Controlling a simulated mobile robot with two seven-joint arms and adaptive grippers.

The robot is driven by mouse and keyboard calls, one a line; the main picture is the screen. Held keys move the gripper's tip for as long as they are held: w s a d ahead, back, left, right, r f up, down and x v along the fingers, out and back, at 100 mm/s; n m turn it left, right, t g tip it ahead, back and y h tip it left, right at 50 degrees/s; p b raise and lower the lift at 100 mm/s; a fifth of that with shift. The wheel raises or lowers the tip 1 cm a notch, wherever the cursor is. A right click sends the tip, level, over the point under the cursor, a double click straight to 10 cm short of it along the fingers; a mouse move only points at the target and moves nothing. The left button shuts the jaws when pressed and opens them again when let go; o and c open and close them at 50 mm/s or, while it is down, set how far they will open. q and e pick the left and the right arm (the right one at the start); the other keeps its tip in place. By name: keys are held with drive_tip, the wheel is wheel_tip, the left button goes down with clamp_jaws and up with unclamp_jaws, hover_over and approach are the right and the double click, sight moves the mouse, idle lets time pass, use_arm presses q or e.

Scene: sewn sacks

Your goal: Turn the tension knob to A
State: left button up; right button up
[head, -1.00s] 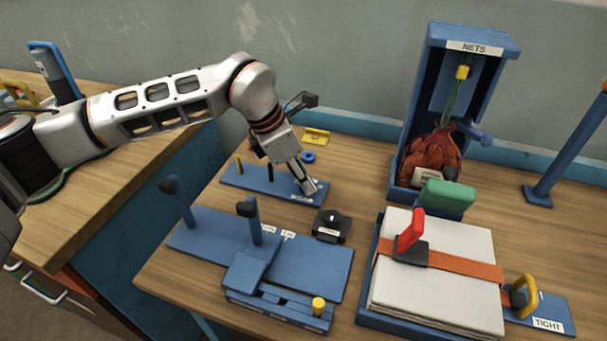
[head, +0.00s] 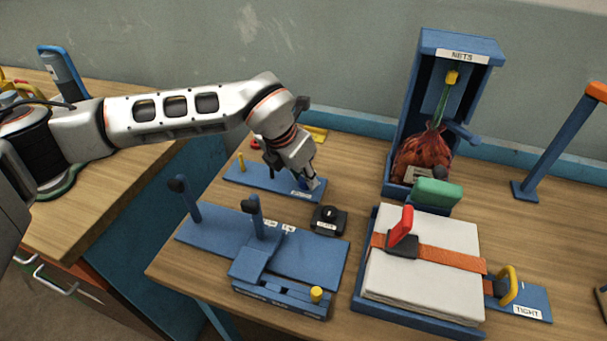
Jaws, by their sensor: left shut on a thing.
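A black dial box (head: 328,219) with a round knob on top and a small white label sits on the table in the middle; its lettering is too small to read. It may be the tension knob. My left gripper (head: 309,184) is above the right end of a blue peg board (head: 262,181), behind the dial box and apart from it. Its fingers are shut on a small blue thing, mostly hidden by the fingers; I cannot tell what it is. My right gripper is not in view.
A blue fixture (head: 215,234) with black-topped levers and a yellow knob (head: 316,294) stands in front. Right are a strapped white stack (head: 420,278) with red and yellow handles, a green block (head: 437,193) and the NETS stand (head: 398,150) with a red net sack.

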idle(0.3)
use_arm(q)
drive_tip(key=o, duration=1.1)
drive_tip(key=v, duration=1.2)
drive_tip(key=shift+d, duration=0.1)
